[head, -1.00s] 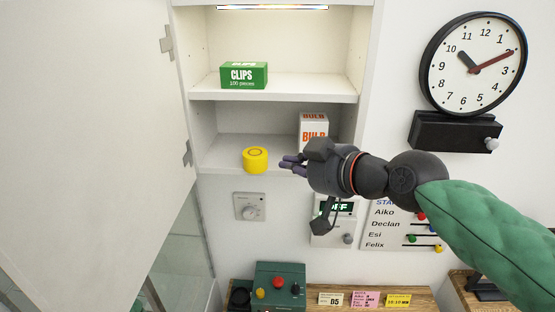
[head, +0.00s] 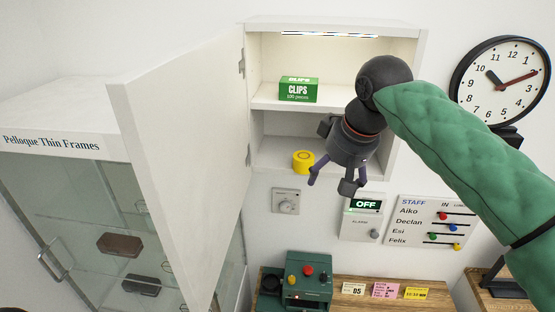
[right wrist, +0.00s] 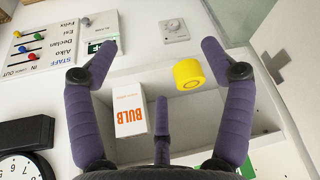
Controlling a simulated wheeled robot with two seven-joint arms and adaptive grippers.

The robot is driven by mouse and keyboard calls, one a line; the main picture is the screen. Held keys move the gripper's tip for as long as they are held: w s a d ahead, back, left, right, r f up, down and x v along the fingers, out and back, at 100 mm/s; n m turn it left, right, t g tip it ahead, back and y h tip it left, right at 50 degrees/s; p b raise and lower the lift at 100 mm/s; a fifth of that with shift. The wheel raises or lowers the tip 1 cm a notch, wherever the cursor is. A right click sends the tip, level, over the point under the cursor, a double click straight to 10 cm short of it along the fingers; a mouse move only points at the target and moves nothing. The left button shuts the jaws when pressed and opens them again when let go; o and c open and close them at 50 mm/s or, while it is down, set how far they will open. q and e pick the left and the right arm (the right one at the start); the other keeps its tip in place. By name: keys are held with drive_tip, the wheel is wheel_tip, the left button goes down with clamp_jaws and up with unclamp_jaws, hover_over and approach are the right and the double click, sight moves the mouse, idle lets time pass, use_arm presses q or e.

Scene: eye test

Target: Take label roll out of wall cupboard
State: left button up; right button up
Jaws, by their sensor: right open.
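The wall cupboard (head: 335,24) stands open. A yellow roll (head: 301,163), which looks like the label roll, sits on its lower shelf near the front edge. My right gripper (head: 331,183) is open and empty, fingers pointing down, just right of the roll and apparently in front of the shelf. One finger comes close to the roll's right side in the picture; I cannot tell whether they touch. In the right wrist view the roll (right wrist: 188,73) shows beyond the spread fingers, nearer the right one. My left gripper is not in view.
A white BULB box (right wrist: 130,108) stands beside the roll, hidden in the head view. A green CLIPS box (head: 298,91) is on the upper shelf. The cupboard door (head: 190,150) swings out at left. Below are a dial (head: 286,201) and an alarm panel (head: 364,218).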

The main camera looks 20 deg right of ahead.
drive_tip(key=p, duration=0.3)
approach(305, 157)
drive_tip(key=x, duration=0.4)
drive_tip(key=shift+s+f, duration=0.3)
drive_tip(key=shift+f, duration=0.2)
drive_tip(key=shift+w, duration=0.55)
drive_tip(key=x, duration=0.5)
drive_tip(key=shift+f, duration=0.1)
drive_tip(key=c, duration=1.2)
